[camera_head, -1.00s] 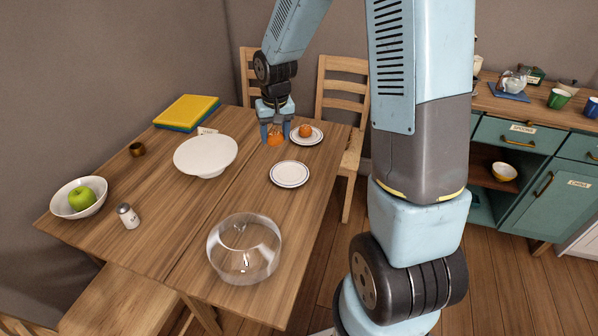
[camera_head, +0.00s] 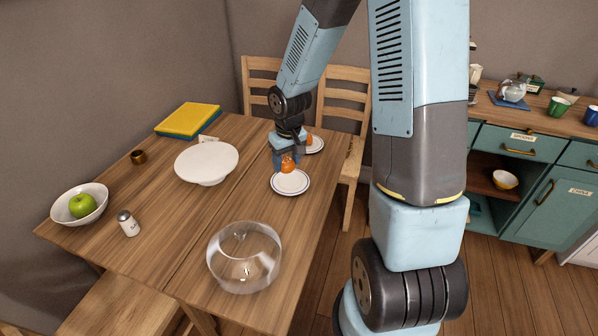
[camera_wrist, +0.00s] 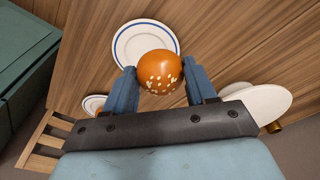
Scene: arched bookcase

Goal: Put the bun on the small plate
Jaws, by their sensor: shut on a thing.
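My gripper (camera_head: 286,162) is shut on a round orange-brown bun (camera_head: 288,168). In the wrist view the bun (camera_wrist: 160,72) has pale seeds on top and sits between the two blue fingers. The small plate (camera_head: 290,187) is white with a dark blue ring. The bun is over the far part of this plate; I cannot tell whether it touches it. The plate (camera_wrist: 130,42) also shows just beyond the bun in the wrist view. A second small plate (camera_head: 317,146) with another bun-like orange thing (camera_head: 309,139) stands behind, partly hidden by my gripper.
A white stand (camera_head: 206,163) is left of the small plate. A glass dome (camera_head: 244,257) stands nearer. A bowl (camera_head: 66,211) with a green apple, a shaker (camera_head: 128,223), a brown pot (camera_head: 138,157) and books (camera_head: 188,119) are farther left. Chairs border the table.

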